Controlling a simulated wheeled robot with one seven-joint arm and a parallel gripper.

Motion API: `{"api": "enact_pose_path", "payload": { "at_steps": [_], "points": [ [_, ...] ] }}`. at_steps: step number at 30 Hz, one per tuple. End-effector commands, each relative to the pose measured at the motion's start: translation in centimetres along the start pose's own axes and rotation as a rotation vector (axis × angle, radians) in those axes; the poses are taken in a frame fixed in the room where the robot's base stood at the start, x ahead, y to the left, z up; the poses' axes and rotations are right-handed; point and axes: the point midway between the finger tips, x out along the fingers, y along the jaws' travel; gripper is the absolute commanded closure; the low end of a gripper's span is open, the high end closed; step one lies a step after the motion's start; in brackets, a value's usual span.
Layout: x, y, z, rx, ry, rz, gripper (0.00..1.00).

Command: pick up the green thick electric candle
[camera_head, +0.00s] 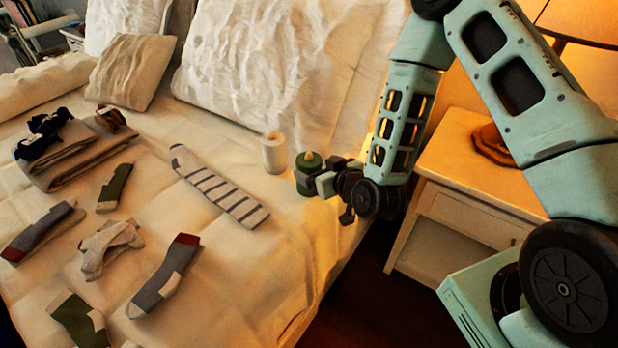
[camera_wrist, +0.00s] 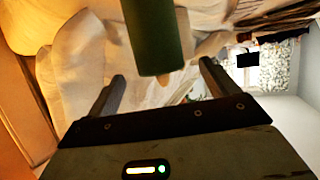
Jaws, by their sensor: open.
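The green thick electric candle (camera_head: 308,172) stands upright on the bed near its right edge in the head view, with a pale flame-shaped tip on top. My gripper (camera_head: 322,177) is right beside it, on its right, and partly hides it. In the wrist view the green candle (camera_wrist: 153,35) shows at the top middle, beyond and between the two open fingers (camera_wrist: 160,88). The fingers hold nothing. I cannot tell whether either finger touches the candle.
A white candle (camera_head: 274,153) stands just left of the green one. A striped sock (camera_head: 220,187) and several other socks lie on the bed (camera_head: 255,275). Pillows (camera_head: 270,75) are behind. A nightstand (camera_head: 468,190) stands to the right, across a dark gap.

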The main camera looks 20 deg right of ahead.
Motion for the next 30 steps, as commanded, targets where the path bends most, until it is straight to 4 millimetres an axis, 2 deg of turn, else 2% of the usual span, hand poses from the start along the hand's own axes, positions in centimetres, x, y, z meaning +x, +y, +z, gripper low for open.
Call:
{"api": "enact_pose_path", "payload": {
  "at_steps": [5,15,23,26,29,30],
  "points": [
    [1.0,0.0,-0.2,0.001,0.001,0.000,0.14],
    [5.4,0.1,-0.2,0.000,0.001,0.000,0.14],
    [5.8,0.0,-0.1,-0.001,0.000,0.000,0.14],
    [5.7,0.0,-0.1,-0.001,0.000,0.000,0.36],
    [5.7,0.0,-0.1,0.000,0.000,0.000,0.64],
    [5.7,0.0,-0.1,0.000,0.000,0.000,0.66]
  ]
}}
